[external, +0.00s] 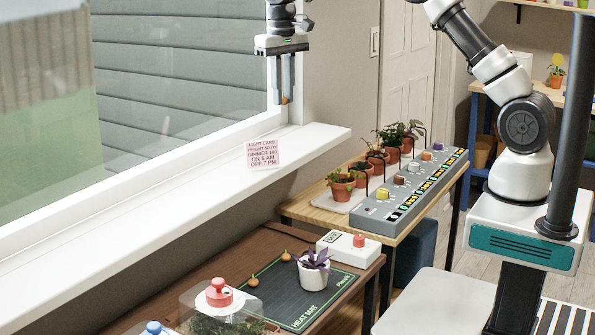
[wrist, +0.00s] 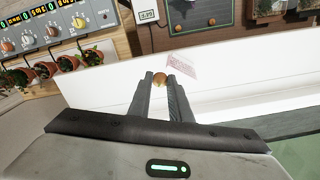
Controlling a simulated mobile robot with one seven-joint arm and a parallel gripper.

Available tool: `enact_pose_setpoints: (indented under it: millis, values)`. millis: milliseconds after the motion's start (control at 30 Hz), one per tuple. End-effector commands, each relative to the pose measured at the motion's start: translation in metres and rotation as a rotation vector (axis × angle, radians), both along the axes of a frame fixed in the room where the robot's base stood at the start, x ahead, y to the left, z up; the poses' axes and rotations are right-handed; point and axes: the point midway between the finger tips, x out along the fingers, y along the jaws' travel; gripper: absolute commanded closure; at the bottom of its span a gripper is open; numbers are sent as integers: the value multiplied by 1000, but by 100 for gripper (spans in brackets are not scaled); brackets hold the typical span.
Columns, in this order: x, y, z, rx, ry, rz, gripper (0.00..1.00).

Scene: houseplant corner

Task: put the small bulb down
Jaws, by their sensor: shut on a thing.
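My gripper (external: 284,97) is at the upper middle of the external view, pointing down in front of the window. It is shut on a small brown bulb (external: 285,101), held between the fingertips and clear of any surface. The same bulb (wrist: 159,76) shows at the fingertips in the wrist view, above or near the white window sill (external: 180,200). Two similar bulbs, one nearer (external: 253,281) and one farther (external: 286,256), rest on the dark heat mat (external: 325,302).
Several potted plants line a grey control panel (external: 405,200). Red-knobbed (external: 219,292) and blue-knobbed covers are in front.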

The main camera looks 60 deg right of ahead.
Motion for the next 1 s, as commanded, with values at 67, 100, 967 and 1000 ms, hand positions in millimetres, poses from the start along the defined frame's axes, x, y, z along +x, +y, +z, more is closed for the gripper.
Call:
enact_pose_setpoints:
  millis: [67, 100, 967, 1000]
  values:
    - [3, -25, 4, -1, 2, -16, 100]
    - [4, -35, 3, -2, 4, -21, 100]
    - [5, -66, -74, -3, 6, -35, 100]
    - [5, -66, -82, -4, 7, -35, 100]
